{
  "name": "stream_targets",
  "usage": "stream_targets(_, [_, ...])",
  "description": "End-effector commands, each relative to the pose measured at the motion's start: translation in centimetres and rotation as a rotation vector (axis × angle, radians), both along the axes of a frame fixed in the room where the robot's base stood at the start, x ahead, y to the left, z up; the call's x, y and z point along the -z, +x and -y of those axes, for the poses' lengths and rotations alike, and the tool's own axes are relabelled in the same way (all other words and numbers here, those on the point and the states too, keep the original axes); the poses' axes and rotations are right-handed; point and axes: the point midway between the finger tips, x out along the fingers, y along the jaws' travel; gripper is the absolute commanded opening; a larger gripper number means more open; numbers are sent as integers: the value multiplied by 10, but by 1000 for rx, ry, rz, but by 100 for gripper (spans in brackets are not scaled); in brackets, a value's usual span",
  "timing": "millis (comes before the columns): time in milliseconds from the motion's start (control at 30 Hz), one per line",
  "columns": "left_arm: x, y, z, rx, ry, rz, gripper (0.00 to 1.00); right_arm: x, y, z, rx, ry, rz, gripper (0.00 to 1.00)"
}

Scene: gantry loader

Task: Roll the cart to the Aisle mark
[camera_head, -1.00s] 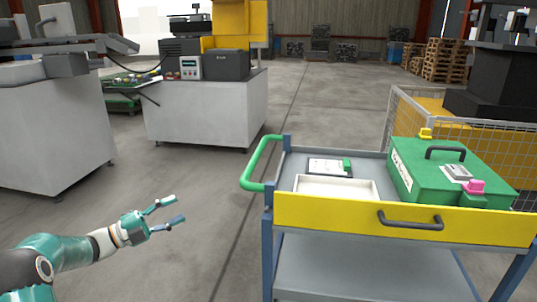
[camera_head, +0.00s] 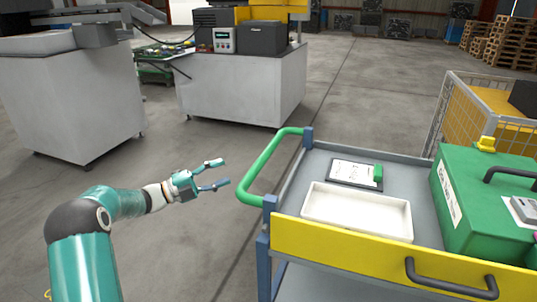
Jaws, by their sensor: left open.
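The cart (camera_head: 316,172) stands at the right, with blue posts, grey shelves and a yellow front panel (camera_head: 380,257) with a dark handle. Its green push handle (camera_head: 262,170) sticks out on its left side. My left gripper (camera_head: 222,174) is open and empty, just left of the green handle and apart from it. My right gripper is not in view. I see no Aisle mark on the visible floor.
On the cart are a white tray (camera_head: 356,233), a clipboard (camera_head: 352,172) and a green case (camera_head: 470,212). A wire cage (camera_head: 450,108) stands behind it. Grey machine cabinets (camera_head: 240,90) stand at the back left. Open floor (camera_head: 370,80) lies beyond the cart.

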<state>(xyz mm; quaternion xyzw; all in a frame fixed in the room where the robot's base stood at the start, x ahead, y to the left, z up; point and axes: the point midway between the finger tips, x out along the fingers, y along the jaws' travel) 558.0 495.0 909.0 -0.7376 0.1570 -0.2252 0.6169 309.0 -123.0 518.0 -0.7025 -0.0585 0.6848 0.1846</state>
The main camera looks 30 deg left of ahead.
Motion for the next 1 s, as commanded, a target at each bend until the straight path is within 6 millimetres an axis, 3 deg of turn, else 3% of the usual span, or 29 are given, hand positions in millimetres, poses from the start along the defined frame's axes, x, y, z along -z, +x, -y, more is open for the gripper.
stream_targets(600, [-18,105,65,4,-1,1,52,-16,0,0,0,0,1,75])
stream_targets(800, [-20,121,73,2,0,0,52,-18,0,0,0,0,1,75])
stream_targets(1000, [-20,123,75,0,-1,-1,52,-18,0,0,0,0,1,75])
